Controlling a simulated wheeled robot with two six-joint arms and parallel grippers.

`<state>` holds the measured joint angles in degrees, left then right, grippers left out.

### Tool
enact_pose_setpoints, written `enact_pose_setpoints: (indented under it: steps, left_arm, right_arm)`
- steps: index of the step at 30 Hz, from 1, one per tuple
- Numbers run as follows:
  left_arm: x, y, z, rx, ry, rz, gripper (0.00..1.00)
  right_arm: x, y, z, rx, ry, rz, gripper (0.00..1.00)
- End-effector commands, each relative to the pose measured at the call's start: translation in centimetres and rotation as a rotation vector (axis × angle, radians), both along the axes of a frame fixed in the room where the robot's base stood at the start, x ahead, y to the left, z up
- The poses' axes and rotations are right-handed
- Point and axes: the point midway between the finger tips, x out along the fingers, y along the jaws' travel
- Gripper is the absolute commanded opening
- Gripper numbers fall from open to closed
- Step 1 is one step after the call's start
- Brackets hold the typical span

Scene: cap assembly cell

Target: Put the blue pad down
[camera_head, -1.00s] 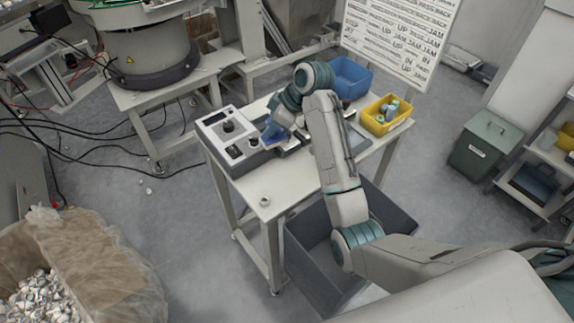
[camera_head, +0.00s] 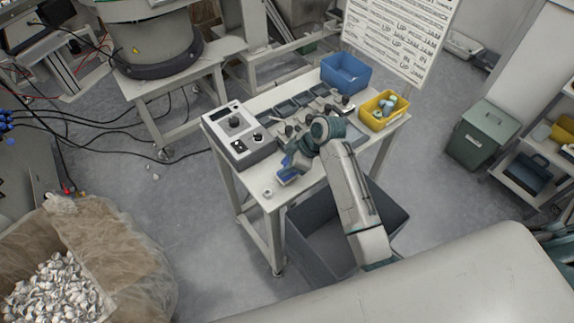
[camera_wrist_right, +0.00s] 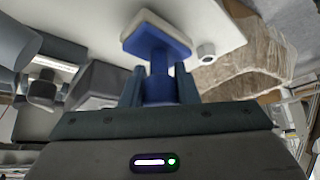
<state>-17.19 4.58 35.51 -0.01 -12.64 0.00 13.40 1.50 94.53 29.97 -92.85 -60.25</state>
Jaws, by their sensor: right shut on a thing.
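The blue pad (camera_head: 287,176) is near the front edge of the table in the head view, held by my right gripper (camera_head: 296,162). In the right wrist view the blue pad (camera_wrist_right: 154,60) has a blue stem and a wide, pale-edged plate at its far end. My right gripper (camera_wrist_right: 158,84) has its two fingers closed on both sides of the blue stem. The plate faces the white tabletop (camera_wrist_right: 100,25); I cannot tell whether it touches it. My left gripper is in neither view.
A small white cap (camera_head: 268,193) lies at the table's front corner, close to the pad. A grey control box (camera_head: 237,135) stands left of it. A blue bin (camera_head: 345,75) and a yellow bin (camera_head: 384,111) are at the back right.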

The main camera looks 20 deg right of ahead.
Motion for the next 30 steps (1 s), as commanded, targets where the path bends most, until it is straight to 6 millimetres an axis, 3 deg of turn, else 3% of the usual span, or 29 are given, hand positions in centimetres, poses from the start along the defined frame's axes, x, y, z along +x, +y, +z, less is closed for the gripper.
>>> enact_pose_setpoints:
  steps: [4, 14, 15, 18, 30]
  left_arm:
    - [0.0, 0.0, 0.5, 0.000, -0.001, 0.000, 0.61]
    - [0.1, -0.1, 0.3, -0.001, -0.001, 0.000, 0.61]
    - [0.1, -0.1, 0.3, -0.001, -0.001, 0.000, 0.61]
    - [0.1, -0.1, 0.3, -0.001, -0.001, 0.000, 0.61]
    - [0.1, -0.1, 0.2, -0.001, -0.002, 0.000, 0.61]
  right_arm:
    - [0.0, 0.0, -1.3, 0.000, 0.000, 0.000, 0.00]
    - [0.0, 0.0, -1.7, 0.000, -0.001, -0.001, 0.00]
    - [0.0, 0.0, -1.7, 0.000, -0.001, -0.001, 0.29]
    - [0.0, 0.0, -1.7, 0.000, -0.001, -0.001, 0.49]
    - [0.0, -0.3, -1.0, -0.002, -0.004, -0.001, 0.49]
